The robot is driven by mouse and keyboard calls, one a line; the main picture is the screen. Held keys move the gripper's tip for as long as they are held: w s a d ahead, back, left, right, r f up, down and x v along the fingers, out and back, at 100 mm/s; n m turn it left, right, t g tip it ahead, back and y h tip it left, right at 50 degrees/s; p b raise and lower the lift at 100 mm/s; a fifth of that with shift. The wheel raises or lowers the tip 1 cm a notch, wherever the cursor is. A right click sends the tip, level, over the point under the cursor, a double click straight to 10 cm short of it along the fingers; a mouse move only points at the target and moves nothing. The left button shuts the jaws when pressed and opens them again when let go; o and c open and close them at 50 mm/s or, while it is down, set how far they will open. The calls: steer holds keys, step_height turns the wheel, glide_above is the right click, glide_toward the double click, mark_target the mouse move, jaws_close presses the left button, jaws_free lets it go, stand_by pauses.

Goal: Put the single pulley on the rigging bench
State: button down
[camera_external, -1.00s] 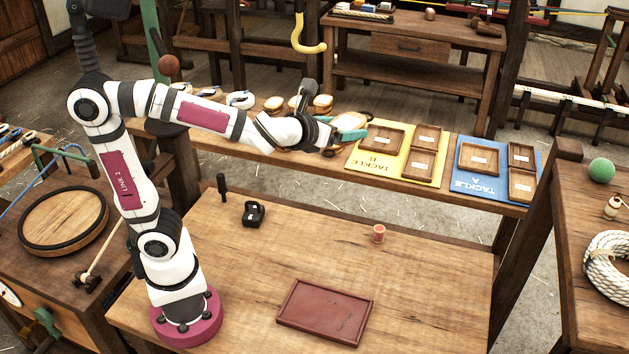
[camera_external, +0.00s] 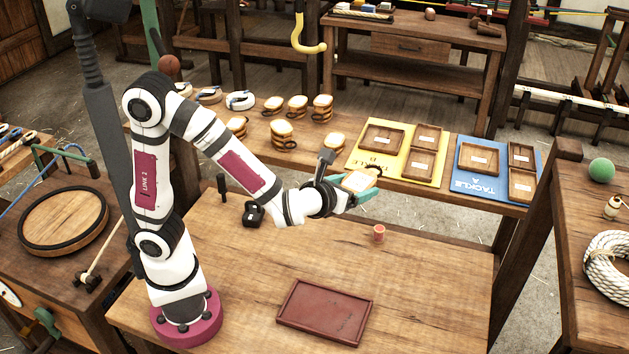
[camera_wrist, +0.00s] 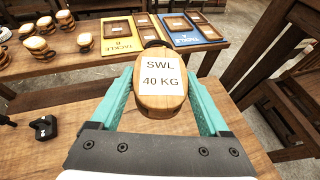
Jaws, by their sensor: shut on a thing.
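My gripper (camera_external: 359,191) is shut on a wooden pulley block (camera_external: 358,180) and holds it in the air, with the wooden bench (camera_external: 440,262) below. In the wrist view the pulley (camera_wrist: 160,104) sits between the teal fingers (camera_wrist: 160,97). Its white label reads "SWL 40 KG", and a dark ring shows at its far end. Its sheave count is hidden from these views. On the bench lie a dark red tray (camera_external: 325,312), a small red spool (camera_external: 379,233) and a black block (camera_external: 253,214).
Behind stands a long bench with several pulley blocks (camera_external: 283,134), a yellow TACKLE B board (camera_external: 352,159) and a blue TACKLE A board (camera_external: 480,184), both with wooden trays. A rope coil (camera_external: 606,258) lies on the right table. The near bench's middle is clear.

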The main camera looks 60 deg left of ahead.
steer(key=s+d+f+n+g+y, duration=0.1)
steer(key=s+d+f, duration=0.1)
steer(key=f, duration=0.3)
steer(key=s+d+f+n+y, duration=0.1)
steer(key=s+d+f, duration=0.1)
steer(key=f, duration=0.3)
steer(key=n+g+y, duration=0.1)
glide_above(329, 275)
steer(key=f, duration=1.4)
steer(key=shift+s+d+f, duration=0.1)
steer(key=shift+s+f, duration=0.05)
steer(key=shift+s, duration=0.05)
step_height(329, 275, down, 4)
steer(key=shift+w+f, duration=0.15)
jaws_free()
